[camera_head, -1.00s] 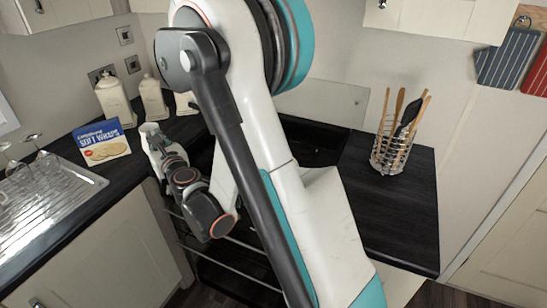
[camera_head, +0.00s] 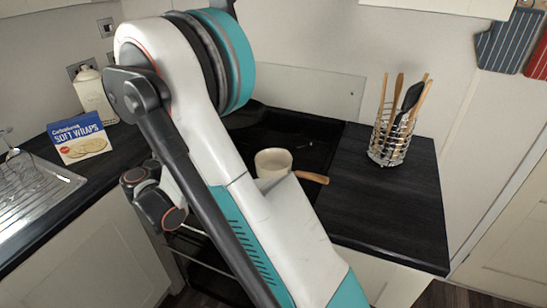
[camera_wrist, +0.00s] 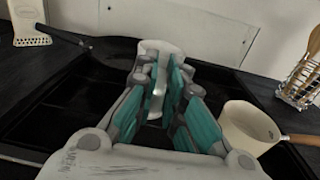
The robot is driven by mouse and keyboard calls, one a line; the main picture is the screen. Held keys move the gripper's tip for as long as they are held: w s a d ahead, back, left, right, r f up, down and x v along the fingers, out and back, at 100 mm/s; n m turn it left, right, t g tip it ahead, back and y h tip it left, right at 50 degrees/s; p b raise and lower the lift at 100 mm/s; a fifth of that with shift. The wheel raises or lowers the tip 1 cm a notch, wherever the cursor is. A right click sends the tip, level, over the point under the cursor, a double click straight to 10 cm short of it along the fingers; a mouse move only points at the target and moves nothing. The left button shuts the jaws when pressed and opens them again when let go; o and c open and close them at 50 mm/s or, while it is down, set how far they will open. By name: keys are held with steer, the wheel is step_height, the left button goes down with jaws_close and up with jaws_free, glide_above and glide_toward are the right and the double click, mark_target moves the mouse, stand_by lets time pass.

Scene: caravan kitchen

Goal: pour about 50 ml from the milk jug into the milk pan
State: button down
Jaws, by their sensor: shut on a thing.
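The milk jug (camera_wrist: 158,50) is a whitish vessel between the fingers of my gripper (camera_wrist: 155,85) in the wrist view. The gripper is shut on it, and the fingers hide much of it. Its contents cannot be seen. The milk pan (camera_head: 273,162) is cream with a wooden handle pointing right, and stands on the black hob. In the wrist view the milk pan (camera_wrist: 248,126) is to the right of the gripper and jug, apart from them. In the head view my arm hides the gripper and jug.
A dark frying pan (camera_wrist: 110,50) is on the hob's far left in the wrist view. A wire utensil holder (camera_head: 390,145) stands on the right counter, which is otherwise clear. A soft wraps box (camera_head: 79,139) and a canister (camera_head: 92,98) stand left.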

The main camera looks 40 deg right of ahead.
steer(key=s+a+f+m+g+b, duration=0.1)
steer(key=s+f+m+g+b, duration=0.1)
steer(key=s+g, duration=0.3)
steer(key=s+a+f+m+g+h+b, duration=0.1)
steer(key=s+a+m+g, duration=0.1)
steer(key=s+m+g, duration=0.3)
steer(key=shift+s+f+m+g+b, duration=0.3)
steer(key=shift+s+f+g+b, duration=0.05)
steer(key=shift+s+g, duration=0.4)
steer(key=shift+d+r, duration=0.1)
steer(key=s+d+r+t+y+p, duration=0.2)
steer(key=d+r+y+p, duration=0.4)
steer(key=p, duration=1.3)
steer(key=shift+d+y, duration=1.5)
steer(key=shift+y, duration=0.4)
steer(key=shift+s+d+t+y+p, duration=0.15)
steer(key=shift+d+t+y+p, duration=0.1)
steer(key=shift+y+p, duration=0.2)
